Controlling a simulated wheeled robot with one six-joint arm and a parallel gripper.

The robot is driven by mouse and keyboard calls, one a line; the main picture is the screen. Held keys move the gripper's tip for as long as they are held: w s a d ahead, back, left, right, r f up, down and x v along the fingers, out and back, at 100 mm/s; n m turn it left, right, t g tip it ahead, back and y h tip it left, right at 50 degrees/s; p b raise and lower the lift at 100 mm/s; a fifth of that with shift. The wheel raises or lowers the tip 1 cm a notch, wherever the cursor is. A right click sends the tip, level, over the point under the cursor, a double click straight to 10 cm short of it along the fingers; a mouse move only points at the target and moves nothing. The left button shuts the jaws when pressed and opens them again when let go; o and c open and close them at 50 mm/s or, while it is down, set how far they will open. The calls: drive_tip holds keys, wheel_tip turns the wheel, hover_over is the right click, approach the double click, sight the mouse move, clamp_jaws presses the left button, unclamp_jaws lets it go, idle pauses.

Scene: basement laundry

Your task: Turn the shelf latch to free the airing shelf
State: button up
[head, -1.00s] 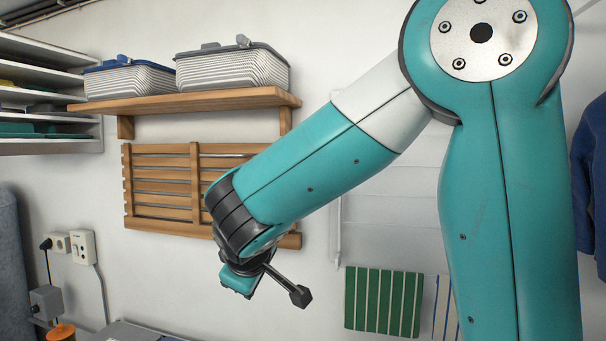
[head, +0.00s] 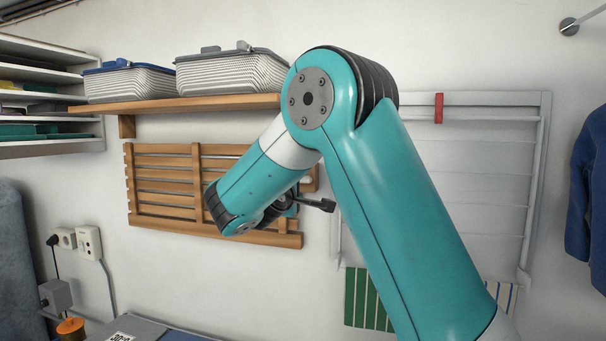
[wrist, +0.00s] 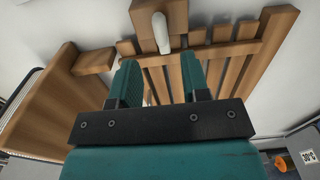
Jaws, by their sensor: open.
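The shelf latch (wrist: 161,33) is a pale, rounded lever on a wooden block (wrist: 150,12) at the top of the wrist view. In that view it points down, roughly along the slats. The airing shelf (head: 160,190) is a slatted wooden panel, upright against the wall beneath a wooden wall shelf. Its slats also show in the wrist view (wrist: 247,50). My gripper (wrist: 160,80) is open and empty, its two teal fingers apart. The latch appears ahead of the gap between them, with no visible contact. In the head view my forearm hides much of the gripper.
Two baskets (head: 130,82) (head: 230,73) stand on the wall shelf (head: 200,102). A white drying rack (head: 545,150) with a red clip (head: 438,108) and a green striped towel (head: 368,300) is on the right. Sockets (head: 90,243) are at lower left.

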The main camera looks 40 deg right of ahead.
drive_tip(key=p+x, duration=0.2)
drive_tip(key=x, duration=0.5)
drive_tip(key=shift+w+d, duration=0.2)
drive_tip(key=shift+d, duration=0.1)
clamp_jaws()
